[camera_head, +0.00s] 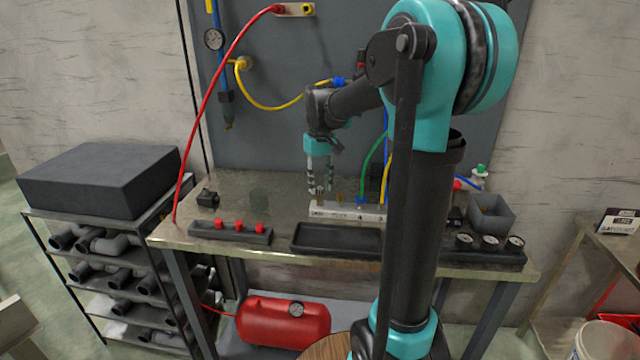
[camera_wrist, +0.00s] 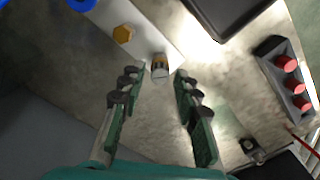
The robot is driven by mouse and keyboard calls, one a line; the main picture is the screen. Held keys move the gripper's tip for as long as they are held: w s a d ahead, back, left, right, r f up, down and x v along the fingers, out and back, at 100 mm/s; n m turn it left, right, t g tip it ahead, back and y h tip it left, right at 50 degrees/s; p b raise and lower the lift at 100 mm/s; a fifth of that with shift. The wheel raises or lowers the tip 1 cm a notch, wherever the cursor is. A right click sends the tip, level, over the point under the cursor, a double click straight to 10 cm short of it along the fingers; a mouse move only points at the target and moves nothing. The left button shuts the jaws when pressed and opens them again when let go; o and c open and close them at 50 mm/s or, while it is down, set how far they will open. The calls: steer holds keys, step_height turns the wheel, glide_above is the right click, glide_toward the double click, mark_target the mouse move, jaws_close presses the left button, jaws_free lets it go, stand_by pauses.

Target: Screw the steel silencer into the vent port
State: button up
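A pale manifold block (camera_head: 347,213) lies on the workbench; its top also shows in the wrist view (camera_wrist: 105,17). A small steel-grey cylinder with a brassy band (camera_wrist: 159,66), seemingly the silencer, stands at the end of the block. I cannot tell whether its thread is seated in a port. A brass hex fitting (camera_wrist: 123,34) sits farther along the block. My gripper (camera_wrist: 160,74) points down over the block end, fingers apart on either side of the cylinder's line, with visible gaps. In the head view my gripper (camera_head: 319,188) is just above the block.
A black tray (camera_head: 337,238) lies in front of the block. A dark rack with red knobs (camera_head: 230,232) is at left. Gauges (camera_head: 490,243) and a grey bin (camera_head: 490,213) are at right. Green, blue and yellow hoses rise behind the block.

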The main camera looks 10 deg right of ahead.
steer(key=n, duration=1.2)
steer(key=shift+n, duration=0.3)
steer(key=n, duration=1.2)
steer(key=shift+n, duration=0.3)
steer(key=shift+c, duration=0.3)
jaws_close()
